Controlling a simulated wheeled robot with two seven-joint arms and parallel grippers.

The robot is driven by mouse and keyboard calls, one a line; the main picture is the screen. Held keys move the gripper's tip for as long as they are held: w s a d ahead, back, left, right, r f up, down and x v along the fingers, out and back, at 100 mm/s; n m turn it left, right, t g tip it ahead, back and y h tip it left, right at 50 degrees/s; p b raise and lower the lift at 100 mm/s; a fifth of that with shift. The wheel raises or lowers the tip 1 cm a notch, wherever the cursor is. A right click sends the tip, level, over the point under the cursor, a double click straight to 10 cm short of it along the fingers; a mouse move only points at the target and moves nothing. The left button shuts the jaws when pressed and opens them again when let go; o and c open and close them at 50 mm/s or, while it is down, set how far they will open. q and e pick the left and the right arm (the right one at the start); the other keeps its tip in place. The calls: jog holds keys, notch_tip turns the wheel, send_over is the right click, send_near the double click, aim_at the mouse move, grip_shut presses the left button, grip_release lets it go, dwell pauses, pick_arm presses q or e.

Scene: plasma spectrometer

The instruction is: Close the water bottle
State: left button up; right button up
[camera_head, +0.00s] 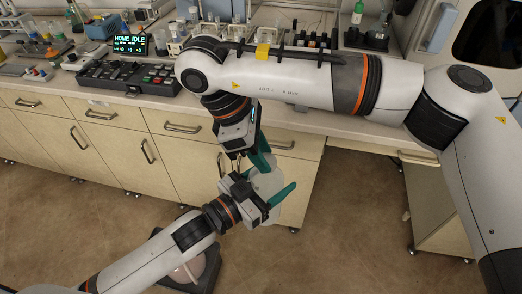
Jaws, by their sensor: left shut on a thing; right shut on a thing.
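The water bottle (266,184) is a pale, translucent container held in the air in front of the bench, at the middle of the picture. My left gripper (272,203), with teal fingers, reaches in from the lower left and is shut around the bottle's body. My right gripper (262,160) comes down from above, with its teal fingers shut at the bottle's top. What it grips looks like the cap, but the fingers mostly hide it. I cannot tell how the cap sits on the neck.
The lab bench (330,122) with beige cabinets (180,145) runs behind my grippers. A control panel (125,76) with a lit display (130,44) stands on its left part. A green-labelled bottle (357,12) stands at the back.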

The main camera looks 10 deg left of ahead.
jog(key=o, duration=0.9)
jog(key=shift+o, duration=0.2)
jog(key=shift+r, duration=0.1)
jog(key=shift+r, duration=2.2)
jog(key=shift+c, duration=0.2)
